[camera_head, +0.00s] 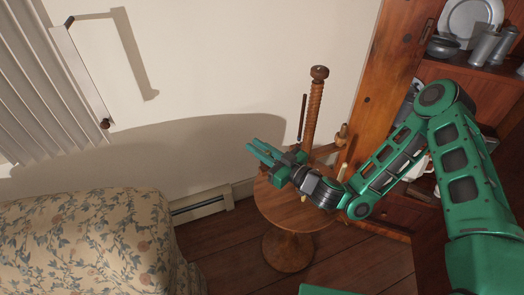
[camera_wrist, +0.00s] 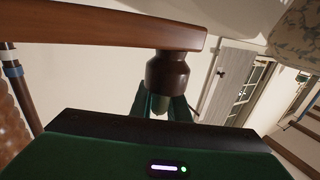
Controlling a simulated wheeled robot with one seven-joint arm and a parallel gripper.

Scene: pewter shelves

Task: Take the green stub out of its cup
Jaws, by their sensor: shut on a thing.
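My gripper (camera_head: 264,152) is at the left end of the wooden stand on the round table, its green fingers pointing left. In the wrist view, my gripper (camera_wrist: 160,108) is shut on the green stub (camera_wrist: 159,115), a short greenish piece between its fingers. The dark brown cup (camera_wrist: 168,74) is directly beyond the stub, at the end of a wooden bar (camera_wrist: 100,24). The stub's far end meets the cup's mouth; I cannot tell how deep it sits. In the head view the stub and its cup are hidden by my gripper.
The stand's ridged post (camera_head: 315,108) rises close behind my gripper, with a thin dark rod (camera_head: 302,117) beside it. A pale candle (camera_head: 342,172) is at right. The round table (camera_head: 285,208) stands before a wall. A floral seat (camera_head: 90,240) and a pewter shelf (camera_head: 480,70) flank it.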

